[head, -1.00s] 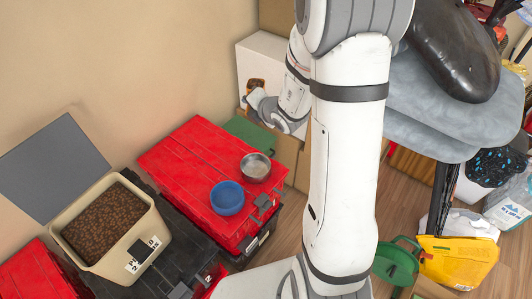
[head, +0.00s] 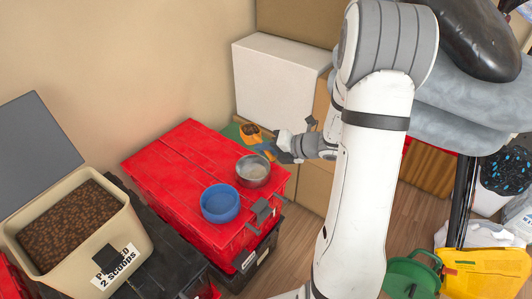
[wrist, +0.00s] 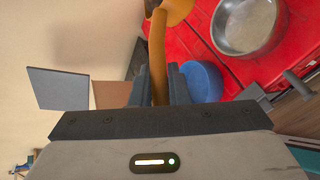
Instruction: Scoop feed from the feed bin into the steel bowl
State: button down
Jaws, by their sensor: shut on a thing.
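The feed bin (head: 140,237) is a cream tub full of brown feed (head: 68,225), at the left of the head view with its grey lid (head: 38,150) raised. The steel bowl (head: 253,171) stands on a red tote; it also shows at the upper right of the wrist view (wrist: 245,28). My gripper (head: 284,150) is shut on the handle of an orange scoop (head: 251,136), beyond the bowl's far rim. Brown feed shows in the scoop. In the wrist view the handle (wrist: 158,62) runs up between the fingers (wrist: 158,88); the scoop's head is mostly cut off.
A blue bowl (head: 220,204) stands beside the steel bowl on the red tote (head: 170,165). A white box (head: 280,80) and cardboard boxes (head: 312,185) stand behind and to the right. A dark tote (head: 180,260) lies between bin and red tote.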

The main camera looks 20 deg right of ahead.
jog(key=d+f+m+t+y+b, duration=0.4)
jog(key=f+m+t+y+b, duration=0.2)
jog(key=m, duration=0.6)
jog(key=shift+w+f+m+t, duration=0.15)
jog(key=shift+f+m+t, duration=0.25)
jog(key=shift+f+t, duration=0.85)
jog(key=shift+f, duration=0.1)
